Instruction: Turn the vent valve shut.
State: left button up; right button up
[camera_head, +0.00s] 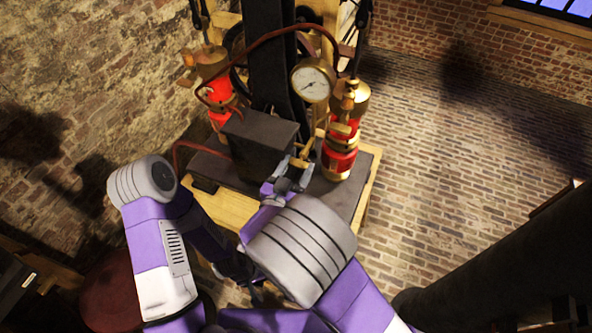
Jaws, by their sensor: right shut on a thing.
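The vent valve (309,148) looks like a small brass handle at the front of the dark machine bed, left of the right-hand red and brass cylinder. My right gripper (297,167) reaches up to it from below and is shut on it. The fingers hide part of the valve, so I cannot tell how far it is turned. My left arm bends at the left, and its end runs down behind my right arm. Dark parts low in the middle may be my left gripper (243,271); its jaws are not clear.
Red and brass cylinders stand left (222,92) and right (340,150) on the dark bed (348,193). A dial gauge (312,81) hangs above the valve. A dark box (262,137) stands left of it. Brick floor (450,170) is open at right.

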jog(key=o, duration=1)
jog(key=shift+o, duration=0.2)
jog(key=v, duration=0.7)
jog(key=shift+s+a+b, duration=0.15)
jog(key=shift+s+b, duration=0.15)
jog(key=shift+b, duration=0.1)
